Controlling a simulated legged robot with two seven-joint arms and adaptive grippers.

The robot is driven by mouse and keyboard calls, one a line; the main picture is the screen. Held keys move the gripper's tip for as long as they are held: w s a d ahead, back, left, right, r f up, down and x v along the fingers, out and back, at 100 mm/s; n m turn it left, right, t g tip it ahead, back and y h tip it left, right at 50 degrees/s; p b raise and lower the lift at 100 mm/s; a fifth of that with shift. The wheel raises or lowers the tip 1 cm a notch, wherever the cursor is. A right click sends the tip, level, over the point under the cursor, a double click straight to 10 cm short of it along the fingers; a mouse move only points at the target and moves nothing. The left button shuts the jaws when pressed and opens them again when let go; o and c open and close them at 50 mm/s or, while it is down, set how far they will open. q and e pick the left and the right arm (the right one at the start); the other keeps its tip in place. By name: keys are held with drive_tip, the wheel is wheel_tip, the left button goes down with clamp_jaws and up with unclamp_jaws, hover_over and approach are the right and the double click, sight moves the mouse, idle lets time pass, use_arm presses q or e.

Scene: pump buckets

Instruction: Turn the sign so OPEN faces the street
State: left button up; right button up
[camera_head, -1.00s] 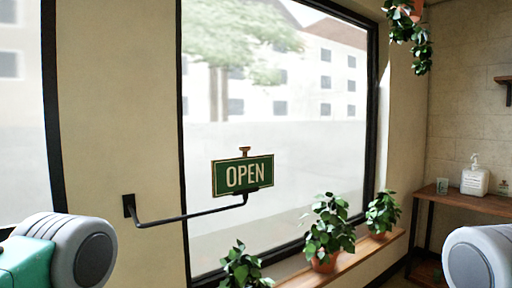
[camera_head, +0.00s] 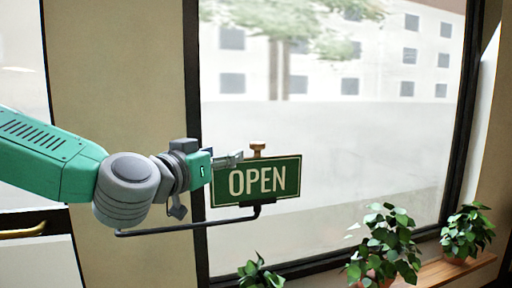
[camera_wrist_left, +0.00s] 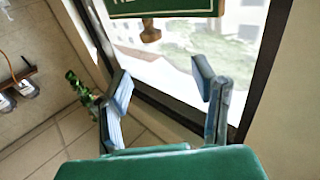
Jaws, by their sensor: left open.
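The green sign (camera_head: 256,182) faces me with the word OPEN, in front of the window. It sits on a black bracket (camera_head: 180,229), and a small wooden knob (camera_head: 257,148) stands on its top edge. My left gripper (camera_head: 236,158) is at the sign's upper left, just left of the knob, and overlaps the sign's corner in the picture. In the left wrist view the left gripper (camera_wrist_left: 162,75) is open with nothing between its fingers. The sign (camera_wrist_left: 166,7) and knob (camera_wrist_left: 150,31) show upside down beyond the fingertips. My right gripper is out of view.
Potted plants (camera_head: 386,246) stand on the wooden window sill (camera_head: 447,271) at the lower right. The large window (camera_head: 340,140) is close behind the sign. A brass handle (camera_head: 22,230) is at the far left. The room right of the sign is clear.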

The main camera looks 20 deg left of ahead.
sight(261, 145)
use_arm(q)
drive_tip(key=w+d, duration=0.1)
drive_tip(key=w, duration=0.2)
drive_tip(key=w+d, duration=0.2)
drive_tip(key=w, duration=0.2)
drive_tip(key=w+d+p, duration=0.1)
drive_tip(key=w+d, duration=0.1)
drive_tip(key=w, duration=0.2)
drive_tip(key=shift+w+a+f, duration=0.2)
drive_tip(key=shift+w+a, duration=0.7)
drive_tip(key=shift+w, duration=0.15)
drive_tip(key=shift+a, duration=0.3)
drive_tip(key=shift+d, duration=0.2)
drive_tip(key=shift+s+d+r, duration=0.15)
drive_tip(key=shift+d+r, duration=0.05)
drive_tip(key=shift+d, duration=0.45)
clamp_jaws()
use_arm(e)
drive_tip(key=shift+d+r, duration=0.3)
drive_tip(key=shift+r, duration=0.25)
